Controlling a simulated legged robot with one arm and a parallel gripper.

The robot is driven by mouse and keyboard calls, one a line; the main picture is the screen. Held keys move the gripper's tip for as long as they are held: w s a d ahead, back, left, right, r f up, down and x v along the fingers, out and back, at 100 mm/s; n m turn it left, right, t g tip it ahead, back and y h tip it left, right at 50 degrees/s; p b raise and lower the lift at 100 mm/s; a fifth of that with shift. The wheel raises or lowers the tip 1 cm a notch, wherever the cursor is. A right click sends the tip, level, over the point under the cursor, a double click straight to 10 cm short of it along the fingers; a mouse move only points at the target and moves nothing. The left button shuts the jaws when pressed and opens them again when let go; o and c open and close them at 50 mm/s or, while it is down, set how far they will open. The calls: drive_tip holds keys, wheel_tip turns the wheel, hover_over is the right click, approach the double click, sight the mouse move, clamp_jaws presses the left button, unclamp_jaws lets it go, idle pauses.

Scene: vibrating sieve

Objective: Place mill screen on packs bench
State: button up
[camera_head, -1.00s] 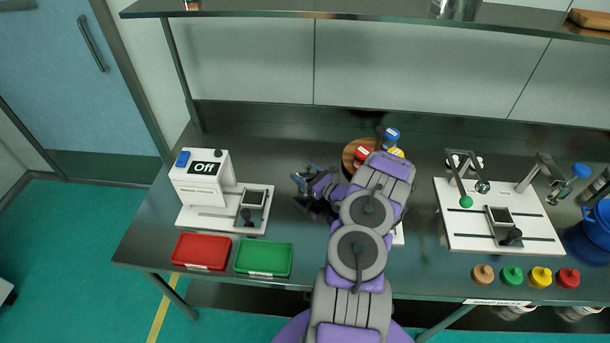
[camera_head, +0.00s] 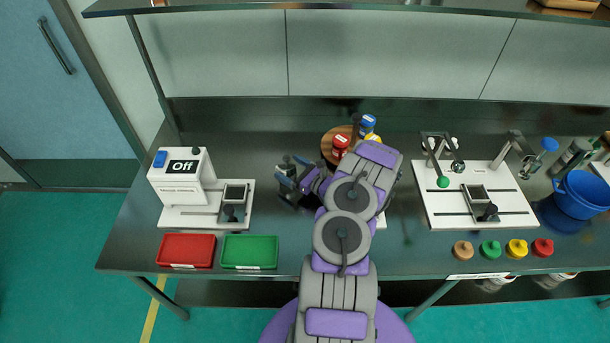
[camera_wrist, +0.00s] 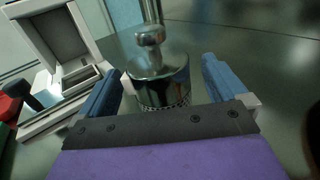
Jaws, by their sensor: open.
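A shiny metal cylinder (camera_wrist: 155,78) with a knob on top and a mesh band low on its side stands in the wrist view. It looks like the mill screen, but I cannot be sure. My gripper (camera_wrist: 165,88) is open, with one blue finger on each side of the cylinder. I cannot tell whether the fingers touch it. In the head view my gripper (camera_head: 287,180) is over the dark bench (camera_head: 400,255), right of the white "Off" machine (camera_head: 182,178). The cylinder is not clear there. I cannot tell which part is the packs bench.
A red tray (camera_head: 186,250) and a green tray (camera_head: 249,251) lie at the front left. A round wooden stand (camera_head: 328,148) with coloured-lid jars is behind my arm. A white fixture board (camera_head: 445,208), several coloured knobs and a blue bucket (camera_head: 580,197) are on the right.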

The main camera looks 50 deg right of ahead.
drive_tip(key=s, duration=0.3)
drive_tip(key=s+p, duration=0.1)
drive_tip(key=s, duration=0.4)
drive_tip(key=shift+s+d+r+p, duration=0.1)
drive_tip(key=shift+s+d+p, duration=0.15)
drive_tip(key=shift+s+p, duration=0.1)
drive_tip(key=shift+s, duration=0.15)
